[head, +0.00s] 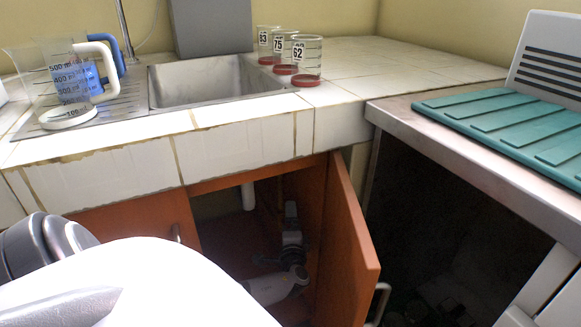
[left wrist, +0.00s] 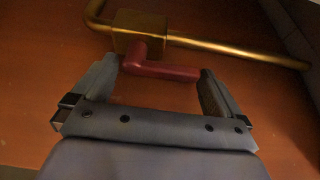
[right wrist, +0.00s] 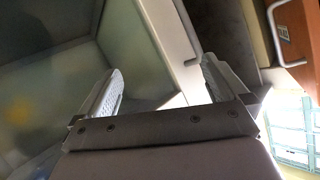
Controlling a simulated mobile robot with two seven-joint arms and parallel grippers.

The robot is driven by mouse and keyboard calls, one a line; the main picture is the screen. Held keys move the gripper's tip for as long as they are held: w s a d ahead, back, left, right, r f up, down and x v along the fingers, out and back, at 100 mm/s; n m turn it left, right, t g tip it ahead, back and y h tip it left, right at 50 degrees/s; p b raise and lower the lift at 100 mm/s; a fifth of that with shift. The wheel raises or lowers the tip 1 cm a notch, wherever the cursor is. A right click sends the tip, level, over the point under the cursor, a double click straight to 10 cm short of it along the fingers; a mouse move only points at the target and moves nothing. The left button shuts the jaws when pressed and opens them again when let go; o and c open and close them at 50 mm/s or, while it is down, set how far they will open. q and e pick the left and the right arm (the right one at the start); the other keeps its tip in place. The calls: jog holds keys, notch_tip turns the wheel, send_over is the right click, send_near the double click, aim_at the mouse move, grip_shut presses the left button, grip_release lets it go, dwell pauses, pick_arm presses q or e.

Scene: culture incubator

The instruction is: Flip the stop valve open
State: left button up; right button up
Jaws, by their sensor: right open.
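The stop valve shows in the left wrist view as a square brass body (left wrist: 138,36) on a brass pipe (left wrist: 230,48), with a dark red lever (left wrist: 165,71) bent in an L. My left gripper (left wrist: 160,80) is open, its two fingers apart. The long arm of the lever lies across the gap between the fingertips, its free end close to the right finger; I cannot tell whether they touch. The valve is not discernible in the head view. My right gripper (right wrist: 165,80) is open and empty in the right wrist view, away from the valve.
The cabinet door (head: 345,240) under the sink (head: 205,82) stands open, beside a dark opening. A white drain pipe (head: 248,196) hangs inside. Jugs (head: 52,85) and beakers (head: 307,62) stand on the tiled counter (head: 250,140). A green mat (head: 500,125) lies on the right-hand bench.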

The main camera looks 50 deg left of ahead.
pick_arm(q)
jog(key=p+v, duration=0.2)
jog(key=v, duration=0.5)
pick_arm(e)
jog(key=shift+s+d+r+h, duration=0.15)
jog(key=shift+s+d+h, duration=0.15)
jog(key=shift+d+h, duration=0.4)
pick_arm(q)
jog(key=shift+s, duration=0.1)
pick_arm(e)
jog(key=shift+d, duration=0.1)
jog(key=shift+r, duration=0.1)
